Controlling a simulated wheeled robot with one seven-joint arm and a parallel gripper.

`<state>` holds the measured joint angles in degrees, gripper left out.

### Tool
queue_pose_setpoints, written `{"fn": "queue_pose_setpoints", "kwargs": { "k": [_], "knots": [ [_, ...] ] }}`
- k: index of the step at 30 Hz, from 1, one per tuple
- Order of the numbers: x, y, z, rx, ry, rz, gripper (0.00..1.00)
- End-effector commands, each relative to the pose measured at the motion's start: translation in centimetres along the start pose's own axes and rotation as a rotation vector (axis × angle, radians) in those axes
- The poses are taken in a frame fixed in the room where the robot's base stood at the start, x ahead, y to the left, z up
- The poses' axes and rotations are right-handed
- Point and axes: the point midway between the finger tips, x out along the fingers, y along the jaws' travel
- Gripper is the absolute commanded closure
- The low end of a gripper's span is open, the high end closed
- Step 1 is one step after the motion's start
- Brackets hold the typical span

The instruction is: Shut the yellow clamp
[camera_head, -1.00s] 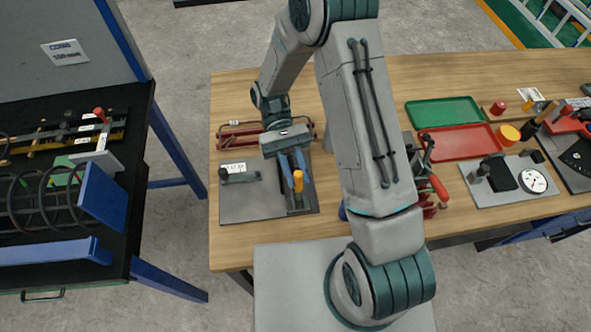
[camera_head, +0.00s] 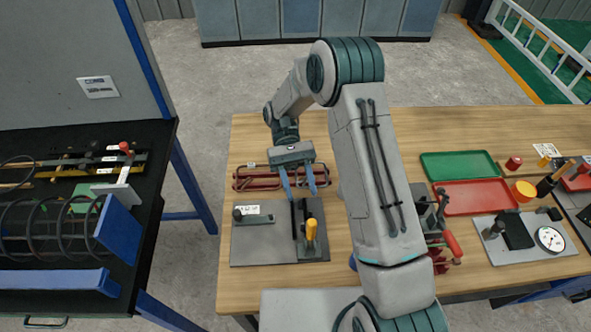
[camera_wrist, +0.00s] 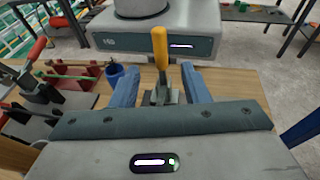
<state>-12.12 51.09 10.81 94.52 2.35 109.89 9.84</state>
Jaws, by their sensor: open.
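The yellow clamp (camera_head: 311,230) stands on the right part of a grey plate (camera_head: 255,240), on a darker base. Its yellow handle points up in the head view and stands upright in the wrist view (camera_wrist: 160,47). A dark bar lies beside it on the left. My gripper (camera_head: 301,194) is open and empty, behind the clamp toward the table's far side. In the wrist view the clamp shows between and beyond the two blue fingers (camera_wrist: 160,80). I see no contact between fingers and clamp. Whether its jaw presses on anything is too small to tell.
A dark-handled clamp (camera_head: 250,217) sits left on the same plate. A red frame (camera_head: 255,180) lies behind the plate, under my gripper. Red-handled tools (camera_head: 440,245), a red tray (camera_head: 475,197) and a green tray (camera_head: 458,165) are to the right. The table's front left is bare.

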Motion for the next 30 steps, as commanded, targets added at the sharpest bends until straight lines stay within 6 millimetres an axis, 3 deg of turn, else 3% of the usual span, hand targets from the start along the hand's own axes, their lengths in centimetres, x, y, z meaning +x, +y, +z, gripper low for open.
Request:
{"fn": "queue_pose_setpoints", "kwargs": {
  "k": [4, 10, 30],
  "knots": [
    [-2.1, 0.0, 0.1, 0.000, 0.000, 0.000, 0.59],
    [-3.5, 0.0, 0.0, 0.000, 0.000, 0.000, 0.59],
    [-3.7, 0.0, 0.0, 0.000, 0.000, 0.000, 0.59]
  ]
}}
